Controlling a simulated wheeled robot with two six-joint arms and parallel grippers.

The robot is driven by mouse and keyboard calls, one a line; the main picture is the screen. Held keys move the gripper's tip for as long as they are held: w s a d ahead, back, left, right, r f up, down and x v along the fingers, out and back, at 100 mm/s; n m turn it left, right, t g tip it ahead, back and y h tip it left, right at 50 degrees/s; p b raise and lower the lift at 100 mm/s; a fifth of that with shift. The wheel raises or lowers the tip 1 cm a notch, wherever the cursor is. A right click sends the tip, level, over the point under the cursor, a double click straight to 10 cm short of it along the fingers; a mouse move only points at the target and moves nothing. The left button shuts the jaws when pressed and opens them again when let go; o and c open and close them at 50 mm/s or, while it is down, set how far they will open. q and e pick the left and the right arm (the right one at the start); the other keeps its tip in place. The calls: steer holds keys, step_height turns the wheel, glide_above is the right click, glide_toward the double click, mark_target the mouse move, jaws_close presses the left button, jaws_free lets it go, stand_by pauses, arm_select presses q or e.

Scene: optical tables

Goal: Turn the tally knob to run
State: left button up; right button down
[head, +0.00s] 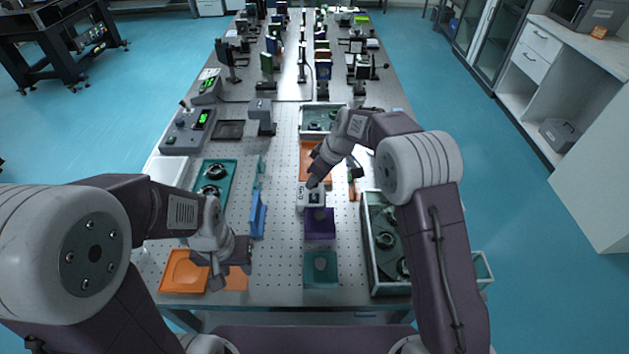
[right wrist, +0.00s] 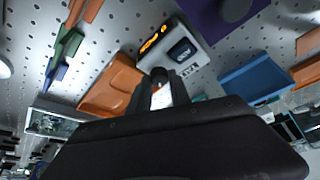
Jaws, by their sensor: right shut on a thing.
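The tally box (head: 312,198) is a small white unit with a dark face, standing mid-table just beyond a purple block. It also shows in the right wrist view (right wrist: 190,48), with an orange lit display and a dark labelled panel. My right gripper (head: 314,180) is at the box's far side; in the right wrist view its fingers (right wrist: 163,82) are shut at the box's edge. The knob between them is mostly hidden, and its pointer setting cannot be read. My left gripper (head: 231,274) hangs over the near left of the table, beside an orange tray; its finger gap is unclear.
The purple block (head: 320,230) and a teal block (head: 320,270) stand nearer than the box. An orange tray (head: 307,152) lies beyond it. A glass-walled tray (head: 372,278) is at the right, a blue part (head: 257,222) at the left. Perforated table between is bare.

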steer(key=shift+w+r+n+g, duration=0.1)
steer(key=shift+n+g, duration=0.2)
steer(key=shift+n, duration=0.6)
arm_select(q)
steer(key=shift+r+p, duration=0.5)
arm_select(e)
steer(key=shift+n+g+y, duration=0.3)
steer(key=shift+n, duration=0.6)
arm_select(q)
step_height(320, 180, up, 2)
steer(key=shift+r+p, duration=0.1)
steer(key=shift+p, duration=1.05)
arm_select(e)
steer(key=n+g, duration=0.1)
steer(key=n, duration=0.2)
steer(key=shift+r, duration=0.15)
arm_select(q)
steer(key=shift+r+p, duration=0.85)
steer(key=shift+r, duration=0.05)
arm_select(e)
steer(key=shift+w+n+g, duration=0.1)
steer(key=shift+n+g, duration=0.4)
steer(key=shift+n, duration=0.6)
